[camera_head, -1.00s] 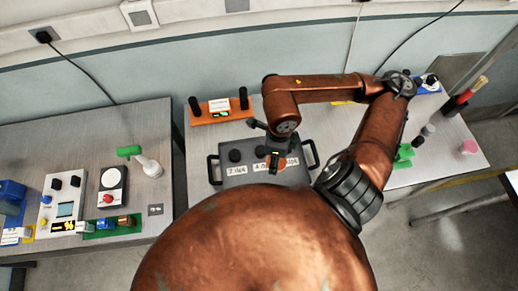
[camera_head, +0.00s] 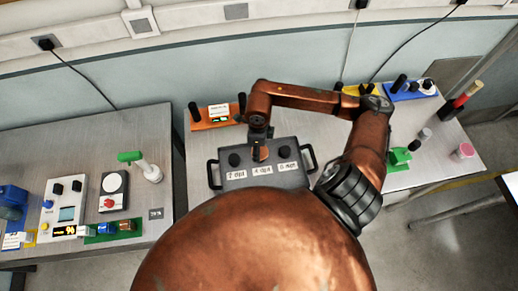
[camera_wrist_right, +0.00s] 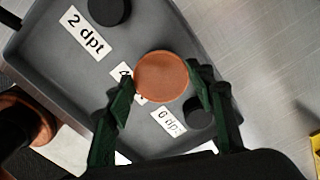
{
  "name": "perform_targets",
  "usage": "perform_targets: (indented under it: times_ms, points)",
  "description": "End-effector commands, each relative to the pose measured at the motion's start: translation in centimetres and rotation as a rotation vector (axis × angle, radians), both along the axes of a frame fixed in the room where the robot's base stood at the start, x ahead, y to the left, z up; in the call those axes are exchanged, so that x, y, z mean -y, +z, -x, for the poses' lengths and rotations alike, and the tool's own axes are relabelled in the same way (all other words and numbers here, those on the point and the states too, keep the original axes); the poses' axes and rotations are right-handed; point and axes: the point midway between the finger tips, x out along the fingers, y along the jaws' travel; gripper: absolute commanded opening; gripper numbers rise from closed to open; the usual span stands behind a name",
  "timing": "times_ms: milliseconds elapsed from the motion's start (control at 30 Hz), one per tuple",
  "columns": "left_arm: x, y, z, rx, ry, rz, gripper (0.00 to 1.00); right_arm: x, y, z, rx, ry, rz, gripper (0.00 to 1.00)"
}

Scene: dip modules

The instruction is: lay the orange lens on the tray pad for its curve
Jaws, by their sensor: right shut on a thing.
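The 2 dpt pad (camera_head: 234,159) and 6 dpt pad (camera_head: 284,151) look bare. I cannot tell whether the lens touches the pad. My left gripper is not in view.
An orange rack (camera_head: 213,124) with black posts stands behind the tray. Yellow and blue racks (camera_head: 412,92) and a green block (camera_head: 399,157) are at right. The left table bears a dial device (camera_head: 113,190), a meter (camera_head: 63,209) and a green-topped tool (camera_head: 150,170).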

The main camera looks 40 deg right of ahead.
Motion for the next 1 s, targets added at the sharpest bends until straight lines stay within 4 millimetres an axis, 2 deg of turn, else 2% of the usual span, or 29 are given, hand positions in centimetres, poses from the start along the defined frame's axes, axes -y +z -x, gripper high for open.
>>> perform_targets:
  times_ms: [133,500,533,767,1000]
  points:
    - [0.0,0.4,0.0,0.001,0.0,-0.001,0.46,0.0,-1.1,0.0,0.001,0.0,-0.001,0.3]
    - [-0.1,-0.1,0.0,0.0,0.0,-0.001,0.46,0.0,-1.6,-0.1,0.001,0.0,0.0,0.3]
    - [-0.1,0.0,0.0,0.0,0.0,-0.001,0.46,0.0,-1.5,0.0,0.001,0.0,0.0,0.51]
    - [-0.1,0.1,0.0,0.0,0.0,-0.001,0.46,0.0,-1.4,0.0,0.002,0.0,0.0,0.67]
    - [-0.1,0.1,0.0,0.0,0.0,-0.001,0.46,0.0,-1.4,0.0,0.002,0.0,0.0,0.67]
